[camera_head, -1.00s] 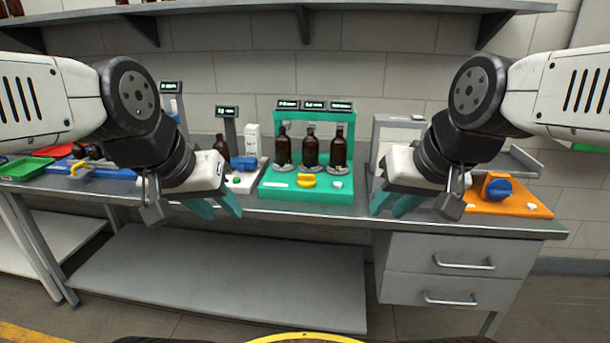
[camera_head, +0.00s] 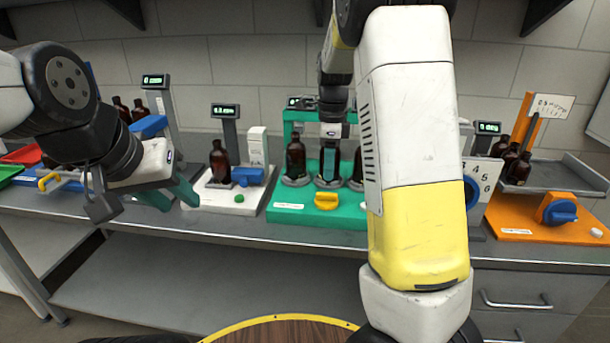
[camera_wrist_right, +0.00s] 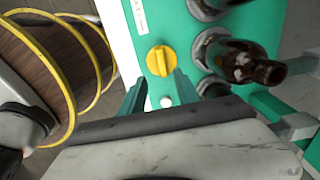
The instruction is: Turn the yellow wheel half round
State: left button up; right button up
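The yellow wheel (camera_head: 326,201) is a round knob with a raised ridge on the front of the green station (camera_head: 289,210). In the right wrist view the wheel (camera_wrist_right: 161,60) lies just beyond the fingertips, roughly between their lines, with clear space from each. My right gripper (camera_wrist_right: 160,85) is open and empty, with its two teal fingers apart. In the head view its arm crosses the station, and only part of the gripper (camera_head: 329,162) shows, in front of the middle bottle. My left gripper (camera_head: 178,204) is open and empty, left of the white station.
Amber bottles (camera_head: 295,155) stand upright on the green station, close behind the wheel. A white button (camera_wrist_right: 166,102) is near the wheel. A white station (camera_head: 222,199) with a blue knob is to the left; an orange station (camera_head: 521,220) is to the right.

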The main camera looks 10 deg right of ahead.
aim_at(327, 193)
jog(key=shift+w+a+f, duration=0.1)
jog(key=shift+w+f, duration=0.2)
notch_tip(327, 193, down, 7)
jog(key=shift+f, duration=0.2)
grip_shut()
